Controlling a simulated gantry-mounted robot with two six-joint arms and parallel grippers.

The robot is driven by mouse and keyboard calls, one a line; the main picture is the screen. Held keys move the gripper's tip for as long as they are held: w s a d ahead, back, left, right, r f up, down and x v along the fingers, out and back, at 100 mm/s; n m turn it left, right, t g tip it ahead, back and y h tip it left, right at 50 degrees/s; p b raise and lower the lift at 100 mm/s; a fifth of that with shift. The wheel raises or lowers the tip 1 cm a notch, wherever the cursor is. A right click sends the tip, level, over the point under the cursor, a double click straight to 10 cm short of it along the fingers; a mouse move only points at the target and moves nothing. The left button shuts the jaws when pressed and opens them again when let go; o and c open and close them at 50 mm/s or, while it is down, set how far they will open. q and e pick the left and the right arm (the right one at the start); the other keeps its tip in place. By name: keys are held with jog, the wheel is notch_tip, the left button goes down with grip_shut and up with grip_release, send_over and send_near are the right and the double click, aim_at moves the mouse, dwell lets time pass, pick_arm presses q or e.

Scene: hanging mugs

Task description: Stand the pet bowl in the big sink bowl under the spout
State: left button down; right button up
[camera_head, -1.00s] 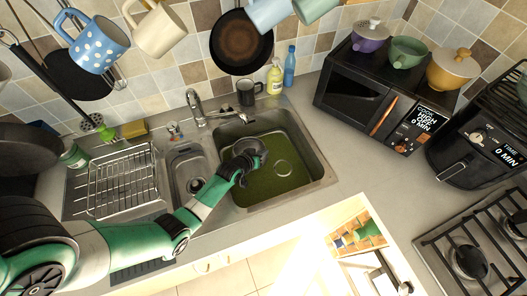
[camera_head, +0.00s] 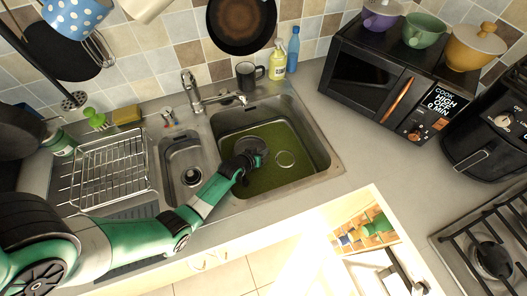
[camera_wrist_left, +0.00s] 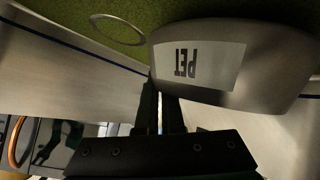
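The pet bowl (camera_head: 254,146) is a grey metal bowl inside the big sink bowl (camera_head: 318,160), left of its middle and a little in front of the spout. Its white "PET" label (camera_wrist_left: 200,66) shows in the left wrist view. My left gripper (camera_head: 243,165) is shut on the pet bowl's edge, with its fingers (camera_wrist_left: 160,100) close together there. Whether the bowl touches the sink floor I cannot tell. The spout (camera_head: 240,98) reaches over the back of the sink bowl from the tap. My right gripper is out of view.
Green water or a green floor fills the sink bottom, with a pale ring (camera_head: 285,160) right of the bowl. A dark mug (camera_head: 248,75) and bottles (camera_head: 278,60) stand behind the sink. The small basin (camera_head: 188,165) and wire dish rack (camera_head: 110,170) are left.

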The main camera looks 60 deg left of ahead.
pick_arm(q)
jog(key=shift+f, duration=0.2)
dwell(0.3)
jog(key=c, duration=0.7)
grip_release()
jog(key=shift+o, duration=0.2)
notch_tip(320, 180, up, 3)
jog(key=shift+r+p, duration=0.2)
jog(key=shift+p, duration=0.2)
jog(key=w+d+p+v, duration=0.1)
jog(key=v, duration=0.7)
jog(key=d+p+v, duration=0.1)
jog(key=d+v, duration=0.1)
jog(key=v, duration=0.6)
jog(key=shift+w+d, duration=0.25)
jog(key=shift+d, duration=0.15)
jog(key=shift+r, duration=0.1)
